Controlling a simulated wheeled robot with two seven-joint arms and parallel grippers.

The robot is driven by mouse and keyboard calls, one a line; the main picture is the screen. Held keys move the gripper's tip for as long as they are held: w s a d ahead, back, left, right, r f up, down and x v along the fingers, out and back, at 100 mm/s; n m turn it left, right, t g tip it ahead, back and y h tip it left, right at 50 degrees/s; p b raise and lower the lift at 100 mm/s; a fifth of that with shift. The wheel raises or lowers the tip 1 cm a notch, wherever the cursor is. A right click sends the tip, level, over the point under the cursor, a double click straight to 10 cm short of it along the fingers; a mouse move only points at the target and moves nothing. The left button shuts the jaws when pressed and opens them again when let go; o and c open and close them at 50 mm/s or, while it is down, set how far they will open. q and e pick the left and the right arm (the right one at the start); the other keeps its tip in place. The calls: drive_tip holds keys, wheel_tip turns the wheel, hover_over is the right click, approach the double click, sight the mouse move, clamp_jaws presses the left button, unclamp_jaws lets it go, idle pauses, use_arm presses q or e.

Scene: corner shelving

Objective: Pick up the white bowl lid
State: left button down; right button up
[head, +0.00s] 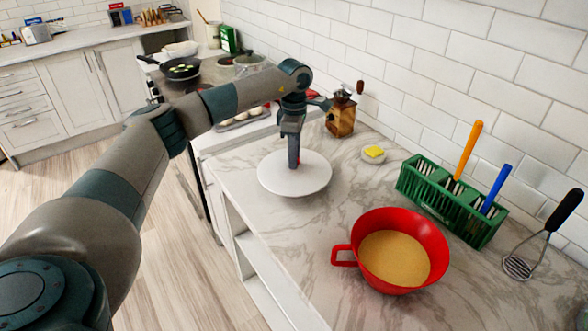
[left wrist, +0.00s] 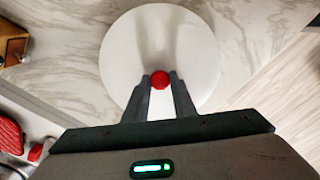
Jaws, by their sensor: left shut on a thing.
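The white bowl lid (head: 312,181) is a round flat disc at the left edge of the marble counter, with a small red knob at its middle. My left gripper (head: 294,163) comes down over it from above and is shut on the red knob. In the left wrist view the lid (left wrist: 200,50) fills the upper middle, and the knob (left wrist: 160,81) sits between the two fingertips of the gripper (left wrist: 160,84). I cannot tell whether the lid touches the counter or is just above it. My right gripper is not in view.
A red bowl (head: 440,240) with tan contents stands in front on the counter (head: 300,235). A green rack (head: 447,213) with orange and blue handles, a masher (head: 517,265), a butter dish (head: 373,155) and a wooden grinder (head: 341,118) stand along the tiled wall. The stove (head: 215,75) holds pans.

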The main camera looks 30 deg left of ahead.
use_arm(q)
drive_tip(key=d+r+b, duration=0.1)
drive_tip(key=d, duration=0.1)
drive_tip(key=d+r, duration=0.1)
drive_tip(key=d, duration=0.2)
drive_tip(key=d+r+b, duration=0.1)
drive_tip(key=d, duration=0.1)
drive_tip(key=shift+d+r+b, duration=0.2)
drive_tip(key=shift+r+b, duration=0.1)
drive_tip(key=d+r, duration=0.1)
drive_tip(key=d, duration=0.1)
drive_tip(key=d+r+b, duration=0.1)
drive_tip(key=d+r, duration=0.1)
drive_tip(key=shift+d, duration=0.1)
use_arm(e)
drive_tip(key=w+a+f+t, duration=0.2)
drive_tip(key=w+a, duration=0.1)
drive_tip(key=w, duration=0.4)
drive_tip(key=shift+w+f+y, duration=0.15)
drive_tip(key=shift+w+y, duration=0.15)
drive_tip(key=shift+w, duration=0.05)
use_arm(q)
drive_tip(key=shift+s, duration=0.1)
